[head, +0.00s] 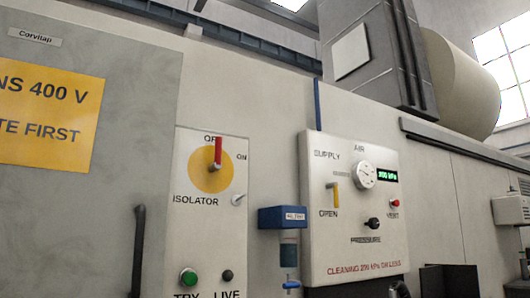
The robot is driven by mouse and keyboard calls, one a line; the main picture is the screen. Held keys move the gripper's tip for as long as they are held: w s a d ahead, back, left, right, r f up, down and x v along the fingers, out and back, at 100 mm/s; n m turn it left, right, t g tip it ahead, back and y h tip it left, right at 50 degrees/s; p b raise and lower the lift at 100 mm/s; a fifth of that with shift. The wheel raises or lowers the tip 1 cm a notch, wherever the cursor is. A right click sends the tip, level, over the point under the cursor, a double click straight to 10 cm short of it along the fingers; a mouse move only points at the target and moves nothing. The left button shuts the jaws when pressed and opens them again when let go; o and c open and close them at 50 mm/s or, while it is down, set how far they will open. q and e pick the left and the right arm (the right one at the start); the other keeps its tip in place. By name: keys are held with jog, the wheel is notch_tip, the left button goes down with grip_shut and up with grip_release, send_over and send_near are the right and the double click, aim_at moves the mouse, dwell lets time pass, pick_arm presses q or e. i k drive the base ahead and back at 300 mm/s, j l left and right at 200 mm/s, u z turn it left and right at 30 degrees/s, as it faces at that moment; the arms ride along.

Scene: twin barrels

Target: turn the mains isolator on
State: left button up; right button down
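The mains isolator (211,168) is a yellow round plate with a red handle (218,151), on a pale panel at the centre left. The red handle stands upright and points at the OFF mark, whose lettering it partly covers. The ON mark (242,156) is up and to the right of the plate. A small silver toggle or pin (238,199) sits below right of the plate. Neither of my grippers shows in this view.
Below the isolator are a green button (188,277) and a dark button (227,276). A dark bar handle (138,250) stands on the grey cabinet to the left. To the right are a blue filter unit (284,217) and the air panel (350,240).

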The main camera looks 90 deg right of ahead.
aim_at(217, 165)
jog(key=z, duration=2.3)
jog(key=l, duration=0.65)
